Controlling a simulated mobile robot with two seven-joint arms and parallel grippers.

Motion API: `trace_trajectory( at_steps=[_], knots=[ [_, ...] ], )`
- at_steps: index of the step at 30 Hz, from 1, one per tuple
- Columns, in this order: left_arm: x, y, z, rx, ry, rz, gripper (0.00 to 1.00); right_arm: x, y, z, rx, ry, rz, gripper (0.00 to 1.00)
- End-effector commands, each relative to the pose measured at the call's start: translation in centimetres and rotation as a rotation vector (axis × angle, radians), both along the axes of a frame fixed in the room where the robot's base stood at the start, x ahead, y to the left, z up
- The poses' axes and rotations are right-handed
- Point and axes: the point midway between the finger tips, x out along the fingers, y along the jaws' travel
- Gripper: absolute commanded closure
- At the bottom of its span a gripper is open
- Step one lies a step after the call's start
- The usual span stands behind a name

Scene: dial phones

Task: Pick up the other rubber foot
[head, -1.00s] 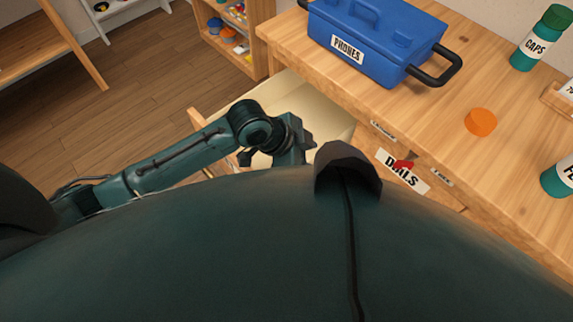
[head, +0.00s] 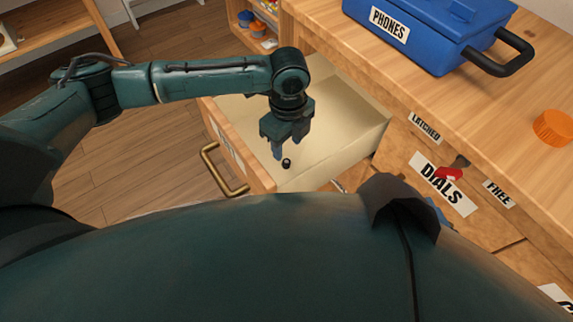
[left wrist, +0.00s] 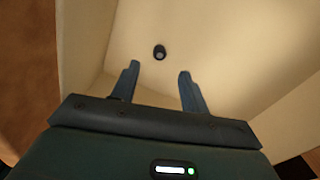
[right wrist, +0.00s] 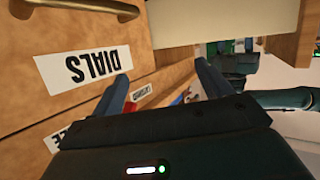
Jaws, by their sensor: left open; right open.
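A small black rubber foot (head: 286,163) lies on the pale floor of the open drawer (head: 340,120). It also shows in the left wrist view (left wrist: 159,52), just beyond the fingertips and between their lines. My left gripper (head: 285,150) is inside the drawer, pointing down, open and empty, close to the foot but apart from it. Its two fingers show in the left wrist view (left wrist: 158,72). My right gripper (right wrist: 160,82) is open in front of the drawer fronts, near the DIALS label (right wrist: 85,70). My own body hides it in the head view.
The drawer's front wall with a brass handle (head: 222,172) stands left of the foot. A blue PHONES box (head: 430,30) and an orange cap (head: 553,127) stand on the wooden top. A red latch (head: 448,174) sits by the DIALS label.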

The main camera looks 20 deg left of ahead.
Motion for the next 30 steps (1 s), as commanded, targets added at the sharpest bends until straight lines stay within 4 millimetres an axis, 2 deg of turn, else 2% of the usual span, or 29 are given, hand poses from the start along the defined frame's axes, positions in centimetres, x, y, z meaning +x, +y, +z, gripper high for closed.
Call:
trace_trajectory(
  at_steps=[1, 7, 15, 25, 30],
  knots=[
    [0.0, 0.0, -0.7, 0.001, 0.0, 0.0, 0.55, 0.1, 0.0, -0.2, -0.002, -0.008, 0.002, 0.22],
    [0.0, 0.1, -2.2, 0.0, -0.001, 0.0, 0.55, 0.3, 0.1, -0.4, 0.0, -0.041, 0.003, 0.22],
    [-0.1, 0.3, -6.0, 0.0, -0.001, 0.0, 0.55, 0.8, 0.5, -0.3, 0.007, -0.162, 0.012, 0.22],
    [-0.1, 0.3, -6.3, 0.0, -0.002, 0.0, 0.56, 0.9, 0.5, 0.0, 0.008, -0.182, 0.015, 0.22],
    [-0.1, 0.3, -6.3, 0.0, -0.002, 0.0, 0.7, 0.9, 0.5, 0.0, 0.008, -0.182, 0.015, 0.22]
  ],
)
